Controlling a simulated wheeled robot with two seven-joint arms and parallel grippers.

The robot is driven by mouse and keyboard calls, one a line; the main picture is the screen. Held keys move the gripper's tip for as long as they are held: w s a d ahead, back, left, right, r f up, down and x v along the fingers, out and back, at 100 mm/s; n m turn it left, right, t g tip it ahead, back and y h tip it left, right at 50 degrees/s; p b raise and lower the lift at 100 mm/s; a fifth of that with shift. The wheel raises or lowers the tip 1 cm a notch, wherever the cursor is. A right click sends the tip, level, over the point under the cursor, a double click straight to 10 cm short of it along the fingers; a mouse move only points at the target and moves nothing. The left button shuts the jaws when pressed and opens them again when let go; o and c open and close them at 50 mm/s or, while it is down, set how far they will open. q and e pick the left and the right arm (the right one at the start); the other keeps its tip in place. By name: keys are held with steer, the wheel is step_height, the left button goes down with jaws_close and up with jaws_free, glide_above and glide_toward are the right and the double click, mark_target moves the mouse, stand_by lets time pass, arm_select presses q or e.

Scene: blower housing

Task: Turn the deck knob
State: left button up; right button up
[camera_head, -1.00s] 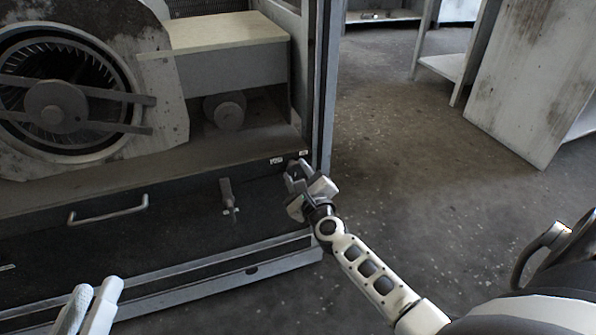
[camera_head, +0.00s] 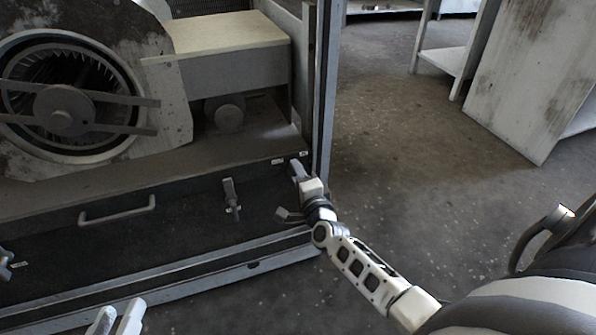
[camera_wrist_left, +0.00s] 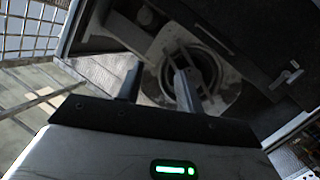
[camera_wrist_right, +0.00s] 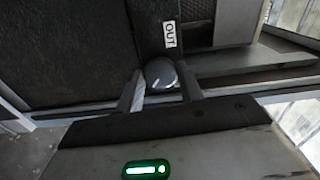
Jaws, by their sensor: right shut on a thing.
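The deck knob (camera_wrist_right: 160,73) is a small round grey knob with a pale mark line, seen in the right wrist view between my right fingers, just below a white "OUT" label (camera_wrist_right: 169,35). My right gripper (camera_wrist_right: 161,88) is shut on it. In the head view my right gripper (camera_head: 296,170) is at the right end of the dark deck front (camera_head: 180,222), and its fingers hide the knob. My left gripper (camera_head: 118,318) is at the bottom edge of the head view. In the left wrist view its fingers (camera_wrist_left: 157,84) are apart with nothing between them.
The blower housing (camera_head: 170,108) with its round fan stands at the left. A bar handle (camera_head: 117,210) and a small latch (camera_head: 231,194) are on the deck front. A cabinet post (camera_head: 325,90) rises beside my right gripper. Bare floor (camera_head: 410,150) lies to the right.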

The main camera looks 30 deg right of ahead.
arm_select(q)
steer(key=shift+s+a+f+m+g+y+p, duration=0.15)
steer(key=shift+a+f+m+g+y+p, duration=0.2)
steer(key=shift+p, duration=0.55)
arm_select(e)
steer(key=n, duration=0.4)
steer(key=shift+n, duration=0.4)
arm_select(q)
steer(key=shift+f, duration=0.15)
arm_select(e)
steer(key=shift+f, duration=0.1)
steer(key=o, duration=1)
arm_select(q)
steer(key=shift+r, duration=0.2)
arm_select(e)
steer(key=shift+s, duration=0.15)
arm_select(q)
steer(key=f+g+p, duration=0.1)
steer(key=p, duration=0.1)
steer(key=a+f+y+p, duration=0.1)
steer(key=p, duration=0.1)
steer(key=shift+a+f+m+g+y, duration=0.15)
steer(key=shift+f+m+g+y, duration=0.1)
steer(key=shift+g, duration=0.1)
arm_select(e)
steer(key=v, duration=1.5)
steer(key=shift+s+a, duration=0.2)
steer(key=shift+s, duration=0.15)
